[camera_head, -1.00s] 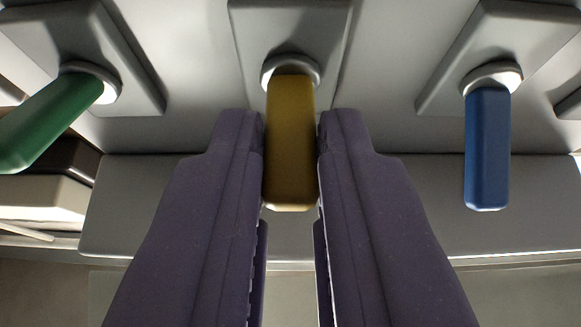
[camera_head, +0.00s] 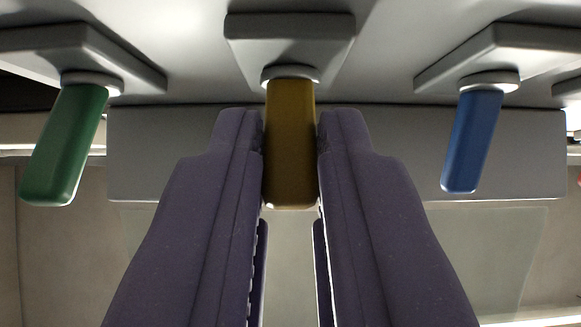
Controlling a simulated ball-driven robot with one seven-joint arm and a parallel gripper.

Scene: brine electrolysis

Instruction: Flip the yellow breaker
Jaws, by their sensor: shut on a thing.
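The yellow breaker (camera_head: 290,145) is a dark yellow lever in the middle of the view. It hangs from a round silver collar on a raised grey plate (camera_head: 290,35). My gripper (camera_head: 290,150) has its two purple fingers on the left and right sides of the yellow lever, shut on it. The lever's lower end shows between the fingers. The inner contact faces are hidden.
A green lever (camera_head: 65,145) hangs to the left, tilted down-left. A blue lever (camera_head: 472,140) hangs to the right, tilted slightly. Both sit on similar grey plates, apart from my fingers. A grey panel (camera_head: 400,150) lies behind the levers.

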